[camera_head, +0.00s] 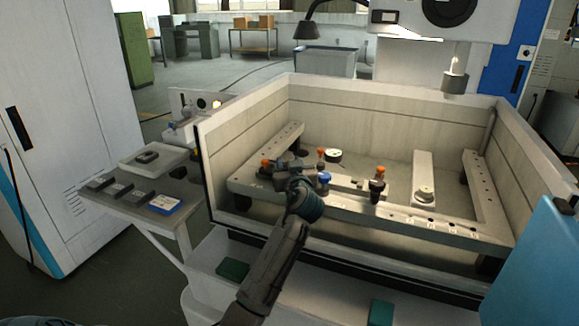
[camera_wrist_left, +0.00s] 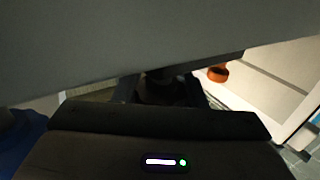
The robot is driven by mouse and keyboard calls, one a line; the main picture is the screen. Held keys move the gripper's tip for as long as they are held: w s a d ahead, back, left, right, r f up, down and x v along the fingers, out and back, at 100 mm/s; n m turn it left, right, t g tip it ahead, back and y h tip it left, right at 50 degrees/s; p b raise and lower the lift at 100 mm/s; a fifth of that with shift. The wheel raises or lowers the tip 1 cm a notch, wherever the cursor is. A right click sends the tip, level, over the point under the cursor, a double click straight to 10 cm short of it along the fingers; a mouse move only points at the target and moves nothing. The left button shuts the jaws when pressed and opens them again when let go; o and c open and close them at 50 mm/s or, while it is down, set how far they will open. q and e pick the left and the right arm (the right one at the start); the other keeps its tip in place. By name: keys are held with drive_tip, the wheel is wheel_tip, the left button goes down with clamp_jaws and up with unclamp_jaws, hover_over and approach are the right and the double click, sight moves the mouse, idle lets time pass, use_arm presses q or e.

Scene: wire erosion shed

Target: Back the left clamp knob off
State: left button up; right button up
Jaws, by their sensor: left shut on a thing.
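My left gripper (camera_head: 283,168) reaches over the front rail of the tank from below. It is shut on a dark round part (camera_wrist_left: 165,88), which shows between the fingers in the left wrist view and looks like the left clamp knob. The part is mostly hidden by the gripper, so I cannot tell how far it is turned. An orange knob (camera_head: 266,163) shows just left of the fingers; an orange piece also shows in the left wrist view (camera_wrist_left: 218,72). A blue knob (camera_head: 323,178) sits right of the gripper. My right gripper is not in view.
More orange-topped posts stand at the middle (camera_head: 321,153) and right (camera_head: 380,170) of the frame. The tank wall (camera_head: 350,95) surrounds the work area. A side table (camera_head: 185,190) with dark blocks and a tray stands left. The machine head (camera_head: 455,80) hangs above the back right.

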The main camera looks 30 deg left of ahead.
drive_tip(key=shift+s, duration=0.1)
use_arm(q)
drive_tip(key=o, duration=1)
drive_tip(key=shift+s+d, duration=0.15)
drive_tip(key=b+v, duration=0.2)
drive_tip(key=v, duration=0.8)
drive_tip(key=shift+s+d+b, duration=0.1)
drive_tip(key=shift+s+b, duration=0.1)
drive_tip(key=shift+b, duration=0.15)
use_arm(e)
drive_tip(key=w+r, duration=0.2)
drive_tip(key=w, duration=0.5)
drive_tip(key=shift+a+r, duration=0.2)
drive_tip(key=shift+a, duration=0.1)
